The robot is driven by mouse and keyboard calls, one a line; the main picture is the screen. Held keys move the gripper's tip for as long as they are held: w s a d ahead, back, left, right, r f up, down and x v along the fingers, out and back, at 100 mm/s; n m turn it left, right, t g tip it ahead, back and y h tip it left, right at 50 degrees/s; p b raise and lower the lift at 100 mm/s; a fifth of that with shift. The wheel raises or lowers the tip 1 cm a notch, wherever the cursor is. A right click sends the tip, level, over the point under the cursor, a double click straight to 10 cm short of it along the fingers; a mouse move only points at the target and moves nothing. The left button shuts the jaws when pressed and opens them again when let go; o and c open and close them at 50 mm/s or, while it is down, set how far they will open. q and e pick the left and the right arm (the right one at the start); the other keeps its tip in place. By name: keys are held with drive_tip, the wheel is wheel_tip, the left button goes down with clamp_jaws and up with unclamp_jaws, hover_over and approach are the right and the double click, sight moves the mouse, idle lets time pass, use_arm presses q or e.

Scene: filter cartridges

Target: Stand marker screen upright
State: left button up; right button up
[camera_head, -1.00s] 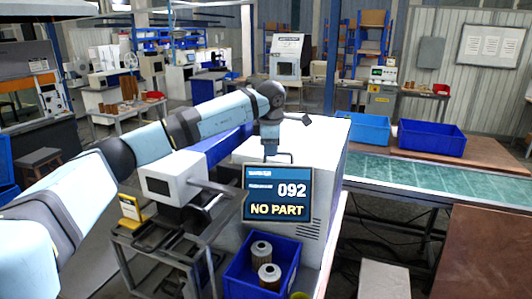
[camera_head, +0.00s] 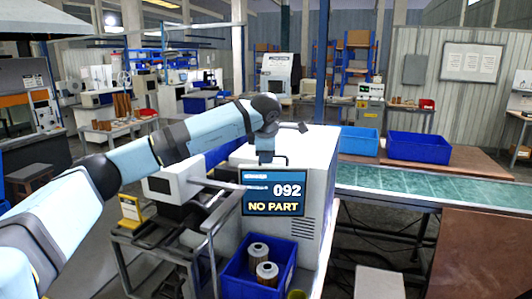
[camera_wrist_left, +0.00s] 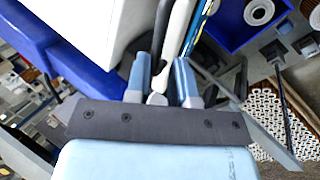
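The marker screen (camera_head: 274,193) is a flat dark-blue panel reading "092 NO PART". In the head view it faces me, close to level, in front of a white cabinet. My left gripper (camera_head: 267,158) is at its top edge, pointing down. In the left wrist view the two fingers (camera_wrist_left: 161,68) stand either side of a pale and dark upright part of the screen (camera_wrist_left: 177,35) and appear shut on it. I cannot tell whether the screen's lower edge touches anything. My right gripper is not in view.
A blue bin (camera_head: 231,277) with two filter cartridges (camera_head: 267,273) stands below the screen. The white cabinet (camera_head: 322,180) is close behind. A dark metal cart (camera_head: 150,250) with a small white box-shaped device (camera_head: 160,186) is at left. A green conveyor (camera_head: 430,182) is at right.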

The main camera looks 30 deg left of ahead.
use_arm(q)
drive_tip(key=shift+o, duration=1)
drive_tip(key=shift+f, duration=0.1)
drive_tip(key=b+v, duration=0.2)
drive_tip(key=v, duration=1.2)
